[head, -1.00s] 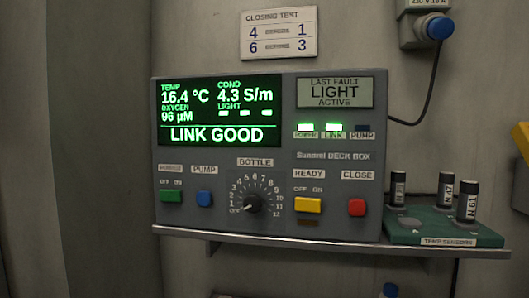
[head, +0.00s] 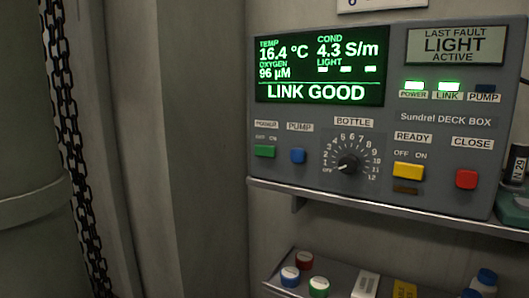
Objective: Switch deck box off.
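The grey deck box (head: 395,130) stands on a metal shelf at the right of the head view. Its lit screen (head: 320,70) reads 16.4 °C, 4.3 S/m, 96 µM and LINK GOOD. The POWER lamp (head: 414,86) and LINK lamp (head: 448,86) glow green; the PUMP lamp (head: 485,88) is dark. The green power switch (head: 265,151) sits at the lower left under small OFF and ON marks; I cannot tell which way it is set. Right of it are the blue pump button (head: 298,156), bottle dial (head: 347,165), yellow READY switch (head: 408,170) and red CLOSE button (head: 467,179). Neither gripper is in view.
The box's shelf (head: 380,203) has a front edge below the panel. A lower shelf (head: 335,280) holds several coloured caps and small items. A dark chain (head: 68,130) hangs at the left. A green sensor stand (head: 513,207) is partly visible at the right edge.

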